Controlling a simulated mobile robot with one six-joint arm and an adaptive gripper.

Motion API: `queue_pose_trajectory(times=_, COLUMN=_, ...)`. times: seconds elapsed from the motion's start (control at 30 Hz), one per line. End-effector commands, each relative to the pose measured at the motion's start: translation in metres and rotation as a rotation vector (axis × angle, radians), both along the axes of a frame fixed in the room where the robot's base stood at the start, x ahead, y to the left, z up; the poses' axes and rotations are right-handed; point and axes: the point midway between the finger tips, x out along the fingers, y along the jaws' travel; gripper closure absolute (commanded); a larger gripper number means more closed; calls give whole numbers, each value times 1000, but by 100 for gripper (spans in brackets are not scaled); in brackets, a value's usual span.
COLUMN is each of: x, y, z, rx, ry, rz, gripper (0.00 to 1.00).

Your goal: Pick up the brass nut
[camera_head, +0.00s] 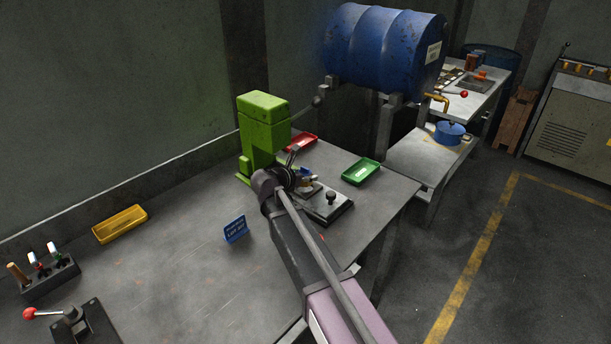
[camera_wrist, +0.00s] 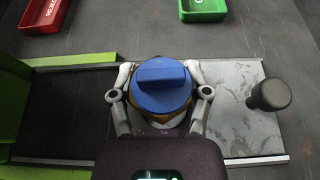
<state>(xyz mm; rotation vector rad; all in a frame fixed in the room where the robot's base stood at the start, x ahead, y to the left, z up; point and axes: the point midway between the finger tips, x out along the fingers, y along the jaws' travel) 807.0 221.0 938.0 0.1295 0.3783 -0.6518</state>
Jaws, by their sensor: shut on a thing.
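A blue round cap with a raised bar across its top (camera_wrist: 162,86) sits between my gripper's fingers in the wrist view. Below the cap, brass edges of the brass nut (camera_wrist: 131,90) show; most of the nut is hidden by the cap. My gripper (camera_wrist: 160,118) is shut with a finger on each side of the nut. In the head view, my gripper (camera_head: 302,180) is at the green press, and the blue and brass piece shows small beside it. I cannot tell whether the nut touches the plate below.
A sliding plate with a black knob (camera_wrist: 270,94) lies under and right of my gripper. The green press (camera_head: 263,130) stands close on the left. A red tray (camera_head: 300,142) and a green tray (camera_head: 361,171) lie behind. A blue sign (camera_head: 235,229) stands on the bench.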

Motion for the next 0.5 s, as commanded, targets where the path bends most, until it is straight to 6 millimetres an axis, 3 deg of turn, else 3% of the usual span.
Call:
queue_pose_trajectory(times=0.2, x=-2, y=0, z=14, rx=-1, ry=0, rz=0, gripper=99)
queue_pose_trajectory(times=0.5, x=-45, y=-16, z=15, rx=-1, ry=0, rz=0, gripper=99)
